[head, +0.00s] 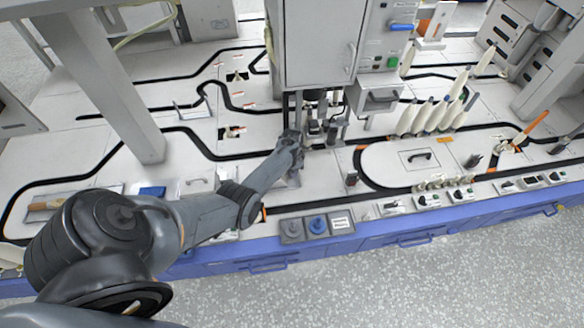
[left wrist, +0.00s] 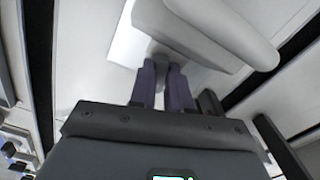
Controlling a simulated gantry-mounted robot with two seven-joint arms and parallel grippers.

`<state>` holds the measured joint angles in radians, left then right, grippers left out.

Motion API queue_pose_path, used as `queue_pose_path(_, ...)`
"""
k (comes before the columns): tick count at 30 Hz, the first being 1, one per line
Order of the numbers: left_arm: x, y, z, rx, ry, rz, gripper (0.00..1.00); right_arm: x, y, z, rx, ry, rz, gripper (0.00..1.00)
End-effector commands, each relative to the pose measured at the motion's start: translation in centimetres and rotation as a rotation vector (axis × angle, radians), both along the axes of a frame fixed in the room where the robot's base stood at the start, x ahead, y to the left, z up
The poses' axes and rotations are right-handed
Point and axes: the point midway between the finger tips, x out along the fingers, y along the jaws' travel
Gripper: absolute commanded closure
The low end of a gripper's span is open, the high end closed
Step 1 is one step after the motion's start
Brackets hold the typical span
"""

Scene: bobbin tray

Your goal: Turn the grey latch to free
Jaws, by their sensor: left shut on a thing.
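My left gripper (head: 297,140) reaches in at the foot of the tall grey cabinet, in the middle of the head view. In the left wrist view its two dark fingers (left wrist: 164,72) are close together on a small grey piece (left wrist: 161,62), which I take to be the grey latch. Most of it is hidden between the fingertips and under a large light grey rounded body (left wrist: 215,30). In the head view the latch cannot be made out behind the gripper and arm. The latch's turned position cannot be told. My right gripper is not in view.
The tall grey cabinet (head: 322,45) stands just behind the gripper. Several white cones (head: 425,115) stand to the right. Small control boxes (head: 428,200) line the blue front edge (head: 400,238). A grey post (head: 105,80) stands at left. The white bench is marked with black tracks.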

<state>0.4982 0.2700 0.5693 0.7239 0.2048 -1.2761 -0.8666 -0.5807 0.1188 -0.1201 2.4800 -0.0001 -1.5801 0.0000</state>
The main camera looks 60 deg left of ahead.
Motion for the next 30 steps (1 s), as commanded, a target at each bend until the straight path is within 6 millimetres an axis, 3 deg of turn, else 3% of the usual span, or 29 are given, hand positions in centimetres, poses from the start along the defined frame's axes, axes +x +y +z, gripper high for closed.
queue_pose_path(12,0.0,-0.2,0.1,0.000,0.002,0.399,1.00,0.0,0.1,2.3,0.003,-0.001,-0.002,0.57)
queue_pose_path(30,0.2,-0.5,-0.1,-0.001,0.002,0.957,1.00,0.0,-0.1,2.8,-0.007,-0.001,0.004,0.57)
